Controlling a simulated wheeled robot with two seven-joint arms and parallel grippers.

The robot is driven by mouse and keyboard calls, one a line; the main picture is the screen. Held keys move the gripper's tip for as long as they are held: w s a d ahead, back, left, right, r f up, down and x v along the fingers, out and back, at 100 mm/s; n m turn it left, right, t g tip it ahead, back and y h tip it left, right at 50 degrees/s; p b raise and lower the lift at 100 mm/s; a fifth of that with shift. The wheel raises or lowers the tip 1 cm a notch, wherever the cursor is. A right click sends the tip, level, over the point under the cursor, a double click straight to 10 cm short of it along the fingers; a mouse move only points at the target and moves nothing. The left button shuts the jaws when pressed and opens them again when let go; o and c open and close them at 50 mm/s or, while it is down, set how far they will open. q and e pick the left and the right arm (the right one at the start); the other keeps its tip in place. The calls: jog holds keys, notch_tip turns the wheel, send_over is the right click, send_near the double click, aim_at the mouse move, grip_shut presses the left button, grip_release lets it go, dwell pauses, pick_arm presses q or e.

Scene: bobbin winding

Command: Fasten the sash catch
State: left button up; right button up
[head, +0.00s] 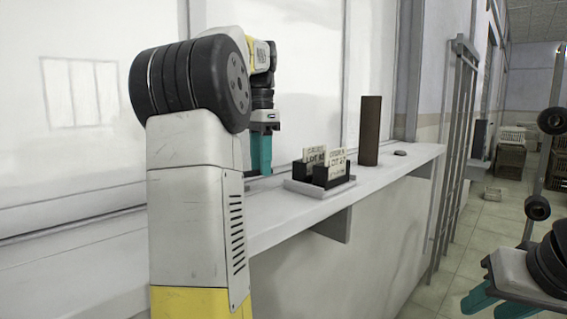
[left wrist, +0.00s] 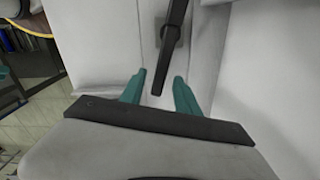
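In the head view my left gripper (head: 261,160) is low by the window, just above the sill, and my arm hides most of the catch area. My right gripper (head: 497,302) is open and empty at the lower right, partly cut off.
The white sill (head: 275,222) runs along the window. On it stand a grey tray (head: 320,191) with dark card holders and lot cards, a brown upright block (head: 370,131) and a small dark disc (head: 400,153). A grey rack (head: 455,150) stands beyond the sill's end.

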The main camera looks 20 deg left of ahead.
pick_arm(q)
grip_shut()
dwell(1.5)
